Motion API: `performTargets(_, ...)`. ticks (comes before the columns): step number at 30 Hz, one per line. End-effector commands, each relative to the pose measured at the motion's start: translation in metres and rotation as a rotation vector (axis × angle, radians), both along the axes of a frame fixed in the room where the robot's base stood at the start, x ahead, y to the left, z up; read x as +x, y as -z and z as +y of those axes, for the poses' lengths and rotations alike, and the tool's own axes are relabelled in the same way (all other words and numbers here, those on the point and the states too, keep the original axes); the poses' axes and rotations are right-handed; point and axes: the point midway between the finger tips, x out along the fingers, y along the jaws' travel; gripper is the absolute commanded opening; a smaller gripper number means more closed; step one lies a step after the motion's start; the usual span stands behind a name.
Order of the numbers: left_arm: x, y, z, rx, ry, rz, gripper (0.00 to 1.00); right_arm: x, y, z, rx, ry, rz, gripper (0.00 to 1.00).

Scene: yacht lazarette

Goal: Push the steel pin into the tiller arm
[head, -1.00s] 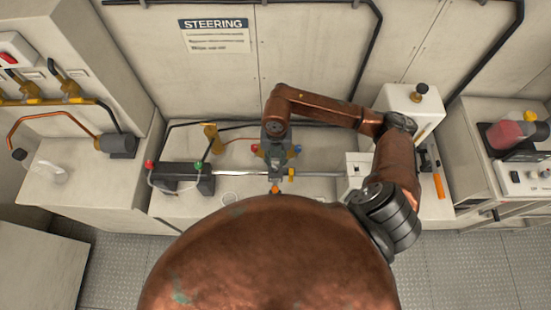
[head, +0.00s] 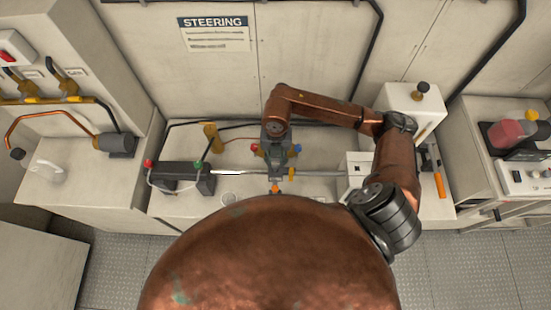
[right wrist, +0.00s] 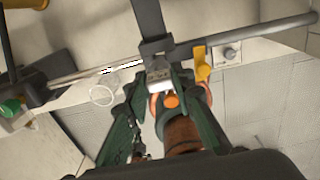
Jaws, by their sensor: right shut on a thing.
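The dark grey tiller arm (right wrist: 148,22) runs down to a steel rod (right wrist: 245,35) in the right wrist view. In the head view the rod (head: 320,174) crosses the bench from the black cylinder (head: 180,180). My right gripper (right wrist: 160,82) is over the tiller arm's end, its green fingers closed on a small pale metal piece, apparently the steel pin (right wrist: 158,76). An orange round part (right wrist: 171,100) sits just below it. In the head view my right gripper (head: 275,165) hides most of the joint. How deep the pin sits cannot be told. My left gripper is not in view.
A yellow clip (right wrist: 203,65) is on the rod close beside the fingers. A clear cup (head: 228,198) stands on the bench left of the joint. A white box (head: 410,105) and an orange-handled tool (head: 439,185) are at right. A clear jug (head: 48,171) stands far left.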

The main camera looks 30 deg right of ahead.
Motion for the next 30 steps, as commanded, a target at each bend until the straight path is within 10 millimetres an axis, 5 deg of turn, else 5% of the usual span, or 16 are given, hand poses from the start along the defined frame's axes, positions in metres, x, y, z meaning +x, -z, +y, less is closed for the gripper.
performTargets(30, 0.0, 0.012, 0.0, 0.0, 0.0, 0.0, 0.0, 0.0, 0.015, 0.0, 0.0, 0.0, 0.0, 0.0)
